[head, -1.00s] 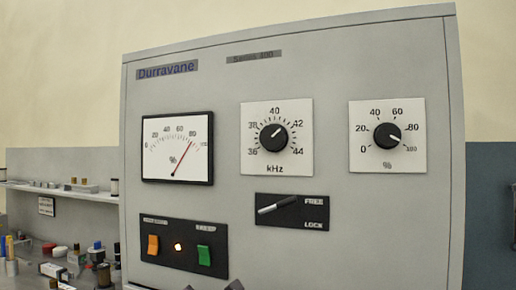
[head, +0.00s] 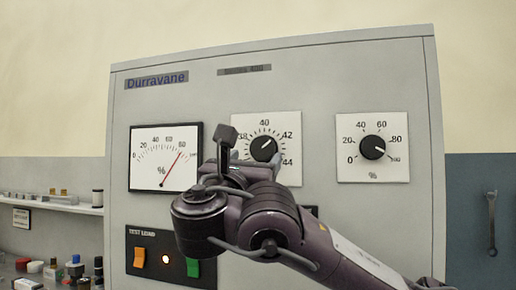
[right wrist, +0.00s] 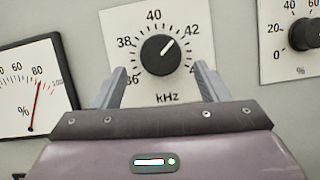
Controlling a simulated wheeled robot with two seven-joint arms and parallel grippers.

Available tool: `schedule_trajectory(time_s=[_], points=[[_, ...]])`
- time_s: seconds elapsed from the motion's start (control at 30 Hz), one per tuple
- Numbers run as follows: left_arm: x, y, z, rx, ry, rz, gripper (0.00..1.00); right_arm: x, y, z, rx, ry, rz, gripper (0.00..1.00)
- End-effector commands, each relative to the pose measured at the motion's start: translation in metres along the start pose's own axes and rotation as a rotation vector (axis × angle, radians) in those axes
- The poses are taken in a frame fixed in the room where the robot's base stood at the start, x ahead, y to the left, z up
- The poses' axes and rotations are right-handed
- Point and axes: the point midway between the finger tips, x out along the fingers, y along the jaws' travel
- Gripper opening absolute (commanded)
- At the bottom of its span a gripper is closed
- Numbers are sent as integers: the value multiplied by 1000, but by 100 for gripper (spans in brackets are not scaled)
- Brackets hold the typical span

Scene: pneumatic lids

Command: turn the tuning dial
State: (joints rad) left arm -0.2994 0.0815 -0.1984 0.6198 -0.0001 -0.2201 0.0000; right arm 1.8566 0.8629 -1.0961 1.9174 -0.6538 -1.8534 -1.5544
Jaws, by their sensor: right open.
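The tuning dial (head: 263,149) is a black round knob on a white kHz plate, upper middle of the grey cabinet front. Its white mark points up and right, toward 42. It also shows in the right wrist view (right wrist: 158,55). My right gripper (head: 250,152) is open in front of the lower part of the kHz plate. In the right wrist view its two fingers (right wrist: 159,71) stand left and right of the knob, apart from it. The free/lock plate (head: 312,211) is almost wholly hidden by my right arm. My left gripper is not in view.
Left of the dial is a meter (head: 165,158) with a red needle near 80. Right of it is a percent knob (head: 372,147). Below sit an orange switch (head: 139,257), a lit lamp (head: 166,259) and a green switch (head: 194,267). A cluttered shelf (head: 50,204) is at left.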

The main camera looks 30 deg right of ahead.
Motion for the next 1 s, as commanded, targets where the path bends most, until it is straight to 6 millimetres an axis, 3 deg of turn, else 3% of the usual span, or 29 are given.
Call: schedule_trajectory(time_s=[0.1,0.23,0.63,0.93,1.0], points=[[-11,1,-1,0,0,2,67,22,-1,4,1,1,-3,67],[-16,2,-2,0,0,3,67,36,0,3,2,0,-1,67],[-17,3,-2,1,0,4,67,43,0,0,4,2,2,66],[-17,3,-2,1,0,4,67,43,0,0,4,2,2,27],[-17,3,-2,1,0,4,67,43,0,0,4,2,2,23]])
